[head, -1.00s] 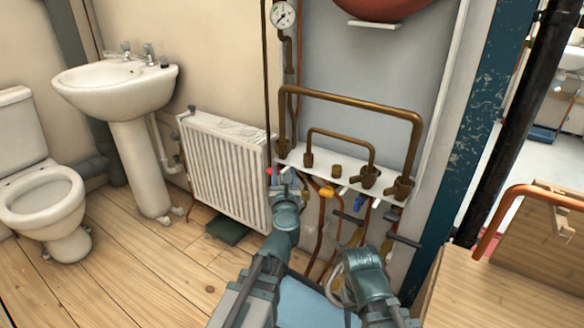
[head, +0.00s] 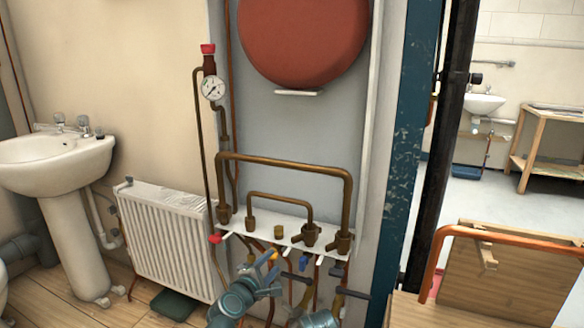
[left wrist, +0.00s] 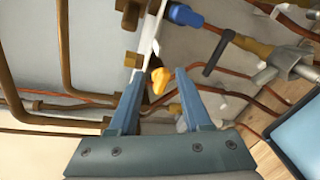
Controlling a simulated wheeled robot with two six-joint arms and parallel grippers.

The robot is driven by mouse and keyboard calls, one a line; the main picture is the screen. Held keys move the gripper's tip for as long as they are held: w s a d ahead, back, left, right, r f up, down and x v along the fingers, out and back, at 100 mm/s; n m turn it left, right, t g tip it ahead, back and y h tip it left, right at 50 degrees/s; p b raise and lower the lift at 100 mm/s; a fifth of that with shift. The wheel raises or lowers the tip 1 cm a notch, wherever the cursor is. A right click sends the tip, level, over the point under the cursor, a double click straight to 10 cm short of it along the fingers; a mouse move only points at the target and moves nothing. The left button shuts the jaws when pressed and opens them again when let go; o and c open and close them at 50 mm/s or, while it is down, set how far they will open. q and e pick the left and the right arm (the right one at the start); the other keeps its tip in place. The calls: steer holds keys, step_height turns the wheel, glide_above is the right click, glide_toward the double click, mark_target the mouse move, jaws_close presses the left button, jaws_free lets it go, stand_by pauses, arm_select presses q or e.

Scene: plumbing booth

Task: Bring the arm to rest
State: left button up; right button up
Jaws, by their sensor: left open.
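My left gripper (head: 266,268) is in front of the valve row under the white manifold shelf (head: 265,233). In the left wrist view its two blue-grey fingers (left wrist: 158,103) stand apart with nothing gripped. A yellow valve handle (left wrist: 159,80) shows beyond and between the fingertips; I cannot tell how close it is. A blue valve handle (left wrist: 185,15) is above the right finger. My right arm (head: 318,319) shows at the bottom edge in the head view; its fingers cannot be made out.
Brown pipe loops (head: 285,162) rise above the shelf, with a pressure gauge (head: 213,88) and a red tank (head: 303,40) higher up. A white radiator (head: 168,240) and a basin (head: 55,160) are at the left. A wooden bench with a copper pipe (head: 435,243) is at the right.

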arm_select(q)
steer(key=s+f+m+g, duration=0.7)
steer(key=f+m, duration=0.4)
steer(key=m, duration=0.1)
steer(key=s+a+f+m+g+y, duration=0.5)
steer(key=s+a+f+m+g, duration=0.2)
steer(key=s+a, duration=0.3)
steer(key=s+d+r+m+g+y+p, duration=0.1)
steer(key=s+d+r+m+p, duration=0.1)
steer(key=s+d+r+p, duration=0.3)
steer(key=s+d+r+m+y+p, duration=0.1)
steer(key=s+d+r+m+p, duration=0.15)
steer(key=d, duration=0.45)
step_height(320, 180, up, 38)
steer(key=p, duration=3.7)
steer(key=shift+w+f+n, duration=0.15)
steer(key=shift+f+n, duration=0.1)
steer(key=shift+n, duration=0.2)
steer(key=shift+d, duration=0.1)
